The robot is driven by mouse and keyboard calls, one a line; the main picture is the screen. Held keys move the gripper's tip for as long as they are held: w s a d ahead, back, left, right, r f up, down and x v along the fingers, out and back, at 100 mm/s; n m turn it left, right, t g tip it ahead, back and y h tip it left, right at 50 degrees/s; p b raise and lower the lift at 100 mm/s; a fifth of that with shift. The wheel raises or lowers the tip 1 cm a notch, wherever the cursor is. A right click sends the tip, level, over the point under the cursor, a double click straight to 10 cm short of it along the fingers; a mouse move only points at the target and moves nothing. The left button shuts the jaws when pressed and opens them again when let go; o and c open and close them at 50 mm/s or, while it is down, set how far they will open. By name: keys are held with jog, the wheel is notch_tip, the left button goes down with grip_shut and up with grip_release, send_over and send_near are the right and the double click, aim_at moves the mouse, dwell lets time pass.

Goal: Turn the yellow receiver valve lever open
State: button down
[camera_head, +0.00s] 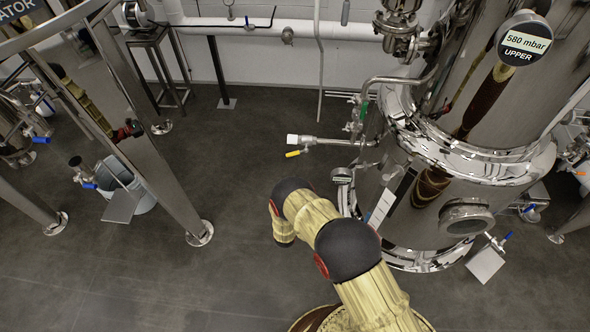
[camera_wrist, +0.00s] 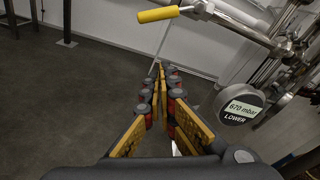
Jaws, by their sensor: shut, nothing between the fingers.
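The yellow valve lever (camera_head: 294,153) sits just under a short horizontal pipe (camera_head: 330,141) that sticks out left from the tall steel tank (camera_head: 410,205). In the wrist view the lever (camera_wrist: 158,14) is at the top, pointing left from its steel valve body (camera_wrist: 200,8). My gripper (camera_wrist: 162,72) is shut and empty, its fingers close together, below the lever in the picture and apart from it. In the head view my arm hides the gripper.
A round gauge (camera_wrist: 242,105) reading 670 mbar LOWER is right of my fingers, and steel pipes (camera_wrist: 285,48) rise behind it. Open grey floor (camera_head: 235,270) lies left of the tank. A steel frame leg (camera_head: 175,165) and a bucket (camera_head: 137,190) stand further left.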

aim_at(297, 153)
jog(key=w+d+f+n+b, duration=0.15)
jog(key=w+b, duration=0.25)
jog(key=w, duration=0.6)
jog(key=shift+s+a+r+b, duration=0.15)
jog(key=shift+a+r, duration=0.25)
jog(key=shift+r, duration=0.25)
jog(key=shift+s+a+r+b, duration=0.1)
jog(key=shift+a+r+b, duration=0.05)
jog(key=shift+a+r, duration=0.4)
jog(key=shift+s+a+r+b, duration=0.15)
jog(key=shift+a+r, duration=0.15)
jog(key=shift+r, duration=0.45)
